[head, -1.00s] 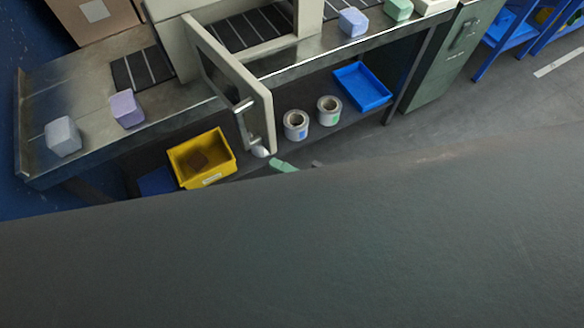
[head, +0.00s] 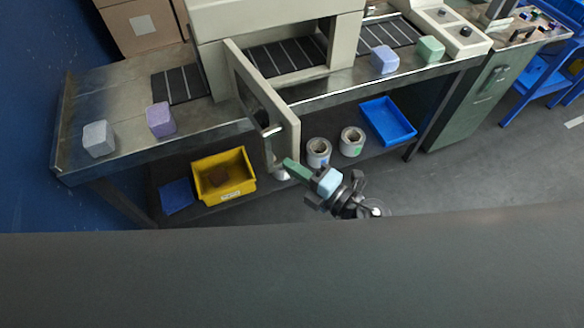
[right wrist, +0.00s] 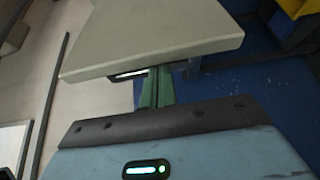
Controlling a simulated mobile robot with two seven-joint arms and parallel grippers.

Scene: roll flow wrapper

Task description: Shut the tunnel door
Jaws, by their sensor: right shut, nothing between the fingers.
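The tunnel door (head: 272,97) is a cream panel with a dark inner frame. It stands open, swung out towards me from the cream wrapper tunnel (head: 292,49). A metal handle (head: 272,131) shows near its free edge. My right gripper (head: 287,163), with green fingers, is shut and empty beside the lower free end of the door. In the right wrist view the green fingers (right wrist: 155,90) reach to the edge of the cream door panel (right wrist: 160,35). I cannot tell whether they touch it. My left gripper is not in view.
The bench (head: 112,78) carries several soft-coloured blocks, including a purple one (head: 160,119). Below are a yellow bin (head: 248,167), two rolls (head: 318,152) and a blue tray (head: 389,122). A green cabinet (head: 478,97) stands right. A large dark surface fills the front.

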